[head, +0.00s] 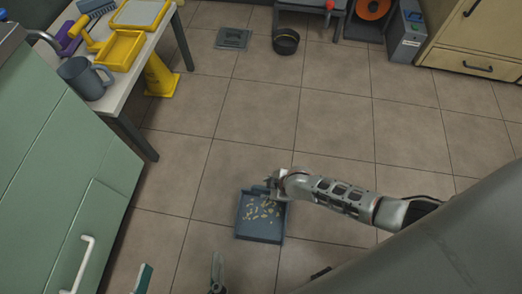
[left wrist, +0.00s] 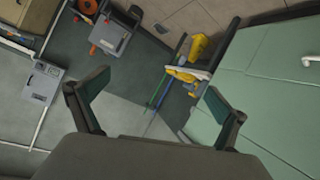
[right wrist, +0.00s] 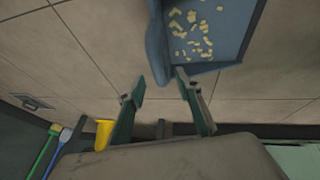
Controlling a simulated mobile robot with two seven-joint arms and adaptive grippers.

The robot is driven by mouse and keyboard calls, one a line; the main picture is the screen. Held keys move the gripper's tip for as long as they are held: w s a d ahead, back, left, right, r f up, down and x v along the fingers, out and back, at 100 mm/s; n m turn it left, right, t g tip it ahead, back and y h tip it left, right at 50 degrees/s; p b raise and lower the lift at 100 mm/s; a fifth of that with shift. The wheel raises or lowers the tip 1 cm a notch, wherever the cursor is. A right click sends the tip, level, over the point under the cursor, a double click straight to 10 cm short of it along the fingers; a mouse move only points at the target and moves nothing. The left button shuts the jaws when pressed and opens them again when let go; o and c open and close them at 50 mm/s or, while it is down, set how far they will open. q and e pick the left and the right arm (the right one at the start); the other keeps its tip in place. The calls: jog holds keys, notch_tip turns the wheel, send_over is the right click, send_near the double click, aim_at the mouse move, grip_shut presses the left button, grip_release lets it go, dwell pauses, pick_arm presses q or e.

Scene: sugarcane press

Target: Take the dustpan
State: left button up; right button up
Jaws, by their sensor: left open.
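The blue dustpan (head: 246,232) lies on the tiled floor in the lower middle of the head view, with many pale yellow bits in it. My right gripper (head: 272,184) is at its far edge. In the right wrist view the dustpan (right wrist: 220,57) is at the top. A corner of it reaches down between the tips of my right gripper (right wrist: 160,76), which stand apart; a gap shows at the left finger. My left gripper (head: 180,276) is at the bottom edge of the head view, left of the dustpan. In the left wrist view its fingers (left wrist: 150,97) are spread and empty.
A green cabinet (head: 50,150) stands on the left. Behind it a table (head: 122,85) holds a grey mug (head: 80,78) and a yellow tray (head: 122,48). A yellow floor sign (head: 160,75) and a black pot (head: 286,41) stand farther back. The floor around the dustpan is clear.

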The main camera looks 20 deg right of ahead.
aim_at(265, 189)
jog(key=f+b, duration=0.2)
jog(key=f, duration=0.1)
jog(key=f+b, duration=0.1)
jog(key=shift+w+a+f, duration=0.2)
jog(key=shift+w+f, duration=0.1)
jog(key=shift+w, duration=0.05)
jog(key=shift+w+a+f, duration=0.1)
jog(key=shift+w+f, duration=0.05)
jog(key=shift+w, duration=0.05)
pick_arm(q)
jog(key=d+n, duration=0.1)
jog(key=n, duration=0.1)
jog(key=s+d+n, duration=0.1)
jog(key=d+n, duration=0.1)
jog(key=shift+d+f, duration=0.2)
jog(key=shift+d, duration=0.05)
pick_arm(e)
jog(key=shift+w, duration=0.35)
jog(key=shift+r, duration=0.2)
grip_shut()
